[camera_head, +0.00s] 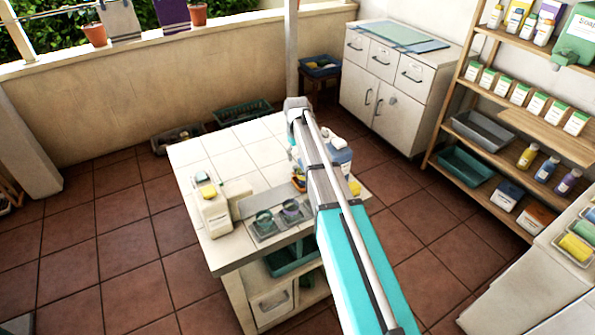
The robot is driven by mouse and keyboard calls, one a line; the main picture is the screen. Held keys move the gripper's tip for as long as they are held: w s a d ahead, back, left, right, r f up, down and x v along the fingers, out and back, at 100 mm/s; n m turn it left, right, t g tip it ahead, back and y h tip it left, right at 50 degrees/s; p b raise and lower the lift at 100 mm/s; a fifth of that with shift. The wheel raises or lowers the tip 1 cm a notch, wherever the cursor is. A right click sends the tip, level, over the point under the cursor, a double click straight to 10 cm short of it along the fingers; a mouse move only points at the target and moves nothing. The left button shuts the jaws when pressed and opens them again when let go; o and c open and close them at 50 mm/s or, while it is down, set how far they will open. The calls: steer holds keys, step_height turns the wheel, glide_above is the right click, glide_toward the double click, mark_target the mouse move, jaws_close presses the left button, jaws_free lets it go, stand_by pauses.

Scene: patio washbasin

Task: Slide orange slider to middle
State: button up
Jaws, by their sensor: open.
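I cannot make out the orange slider for sure.
On the counter stand a white container (213,214) and a grey tray with two dark cups (265,228). A blue-and-white container (340,158) is right of my arm. A white cabinet (385,85) and wooden shelves (520,120) stand behind. Tiled floor is clear at left.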

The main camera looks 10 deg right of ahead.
mark_target(297, 167)
steer(key=shift+f+b, duration=2.65)
steer(key=shift+f, duration=0.25)
jaws_close()
